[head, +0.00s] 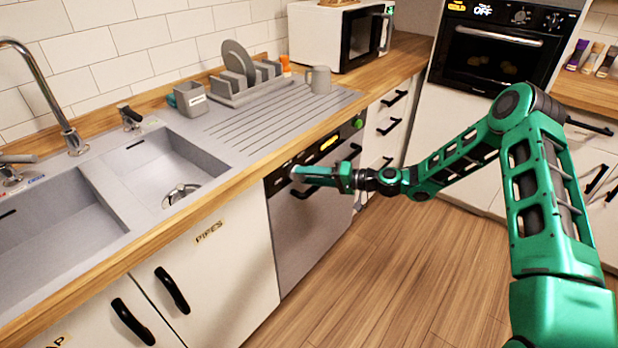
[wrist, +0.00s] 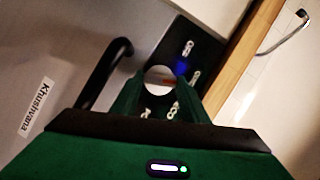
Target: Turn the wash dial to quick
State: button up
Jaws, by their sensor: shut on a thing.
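The wash dial (wrist: 160,78) is a round, pale, shiny knob on the dishwasher's dark control panel (wrist: 188,50). Small white labels ring it, partly hidden by my fingers; I cannot read which setting it points to. My gripper (wrist: 155,92) is shut on the dial, with one green finger on each side. In the head view, my gripper (head: 297,172) reaches the left part of the panel on the grey dishwasher (head: 310,232), where it hides the dial. The panel also shows an orange display (head: 328,143) and a green button (head: 358,123).
The dishwasher's black handle (wrist: 105,75) runs close beside my gripper. The wooden counter edge (head: 225,178) lies just above the panel. A sink (head: 165,165), a dish rack (head: 245,88) and a mug (head: 318,80) are on the counter. The floor (head: 400,275) in front is clear.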

jog(key=shift+w+d+f, duration=0.1)
jog(key=shift+w+d, duration=0.05)
jog(key=o, duration=1.1)
jog(key=shift+c, duration=0.2)
jog(key=v, duration=1)
jog(key=shift+d, duration=0.3)
